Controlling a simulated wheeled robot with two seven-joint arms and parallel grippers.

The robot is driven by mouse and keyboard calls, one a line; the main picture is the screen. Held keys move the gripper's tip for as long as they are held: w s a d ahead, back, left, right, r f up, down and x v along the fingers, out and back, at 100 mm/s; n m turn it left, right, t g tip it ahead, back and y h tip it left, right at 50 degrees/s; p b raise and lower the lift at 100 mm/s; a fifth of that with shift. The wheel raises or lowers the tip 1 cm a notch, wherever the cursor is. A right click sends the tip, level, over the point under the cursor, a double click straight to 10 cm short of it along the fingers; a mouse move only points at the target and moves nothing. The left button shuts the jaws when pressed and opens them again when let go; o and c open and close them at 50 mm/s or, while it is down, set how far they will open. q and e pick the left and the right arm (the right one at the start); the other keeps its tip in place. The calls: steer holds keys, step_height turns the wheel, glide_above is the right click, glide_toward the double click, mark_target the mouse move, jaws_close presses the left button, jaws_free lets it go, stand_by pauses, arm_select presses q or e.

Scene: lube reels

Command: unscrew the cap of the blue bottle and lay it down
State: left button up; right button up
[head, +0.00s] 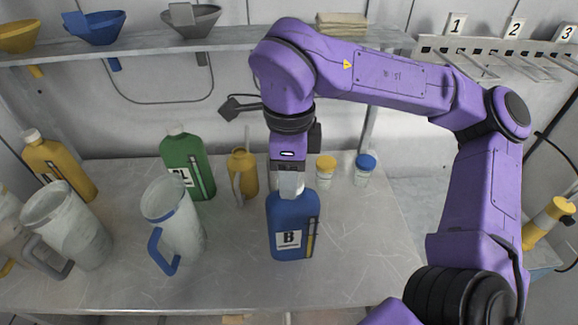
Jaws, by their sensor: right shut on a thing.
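The blue bottle (291,220), with a white label marked "B", stands upright on the grey bench (235,270). My right gripper (291,188) points straight down onto the bottle's top. Its fingers are shut on the cap, which is mostly hidden between them. I cannot tell whether the cap is still on its thread. My left gripper does not show.
A yellow oil can (243,176) and a green bottle (187,165) stand left of the blue bottle. Jars with a yellow lid (326,168) and a blue lid (365,168) stand right behind it. A jug (178,220) is at left. Bench front is clear.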

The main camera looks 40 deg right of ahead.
steer(key=n+p, duration=0.2)
steer(key=shift+r+n+p, duration=0.25)
steer(key=shift+n+p, duration=0.05)
steer(key=shift+n, duration=0.1)
steer(key=shift+s+f, duration=0.1)
steer(key=shift+f+n, duration=0.15)
steer(key=shift+n, duration=0.25)
steer(key=shift+a, duration=0.1)
steer(key=shift+r+n+p, duration=0.2)
steer(key=shift+n+p, duration=0.1)
steer(key=shift+p, duration=0.5)
steer(key=n+p, duration=0.4)
steer(key=p, duration=0.1)
steer(key=shift+s+f, duration=0.1)
steer(key=shift+s, duration=0.1)
steer(key=shift+f+n, duration=0.15)
steer(key=shift+n, duration=0.15)
